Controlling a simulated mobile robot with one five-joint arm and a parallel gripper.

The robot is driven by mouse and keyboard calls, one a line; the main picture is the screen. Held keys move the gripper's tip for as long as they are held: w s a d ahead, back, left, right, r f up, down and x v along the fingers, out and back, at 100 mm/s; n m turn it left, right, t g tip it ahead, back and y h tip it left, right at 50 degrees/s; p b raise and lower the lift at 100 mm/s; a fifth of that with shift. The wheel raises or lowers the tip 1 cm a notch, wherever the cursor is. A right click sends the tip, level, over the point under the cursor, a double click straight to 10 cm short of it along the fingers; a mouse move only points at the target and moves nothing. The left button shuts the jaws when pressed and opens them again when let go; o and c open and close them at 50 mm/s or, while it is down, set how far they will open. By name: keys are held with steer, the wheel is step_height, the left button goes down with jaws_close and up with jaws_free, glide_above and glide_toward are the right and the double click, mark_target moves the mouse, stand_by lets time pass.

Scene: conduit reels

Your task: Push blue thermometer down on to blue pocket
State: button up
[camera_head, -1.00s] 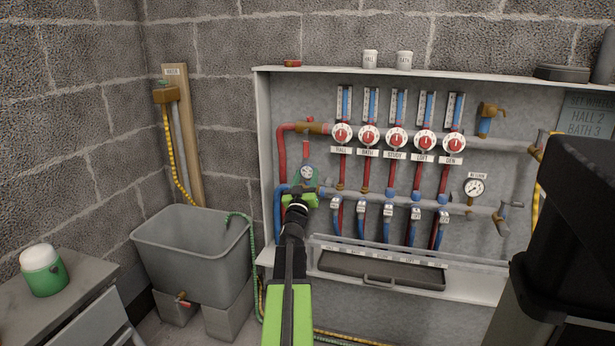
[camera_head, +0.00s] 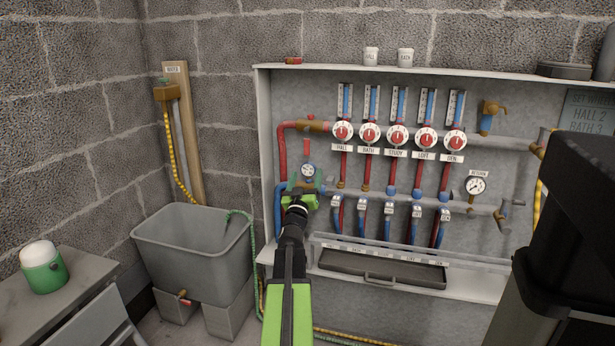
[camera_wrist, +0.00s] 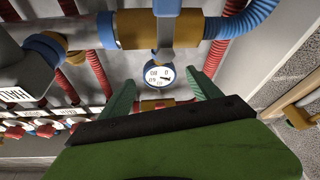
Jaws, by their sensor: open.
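The blue thermometer is a small white round dial with a blue rim. It shows in the head view (camera_head: 308,170) and between my fingers in the wrist view (camera_wrist: 160,75). A grey stem (camera_wrist: 165,54) lies between the dial and the brass section of the lower pipe (camera_wrist: 160,28); I cannot tell how deep it sits. I cannot clearly make out the blue pocket. My gripper (camera_head: 300,188) is open in front of the lower pipe's left end. Its green fingers (camera_wrist: 163,92) point toward the panel on either side of the dial, with no clear contact.
A red bar (camera_head: 306,148) hangs just above the dial. Valves with red knobs (camera_head: 397,133) stand to the right. A return gauge (camera_head: 476,185) is further right. A clear-fronted ledge with a dark tray (camera_head: 382,268) lies below right. A grey tub (camera_head: 192,250) stands left.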

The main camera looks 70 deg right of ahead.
steer(key=b+v, duration=0.3)
steer(key=v, duration=0.7)
steer(key=shift+a+f, duration=0.15)
steer(key=shift+a, duration=0.05)
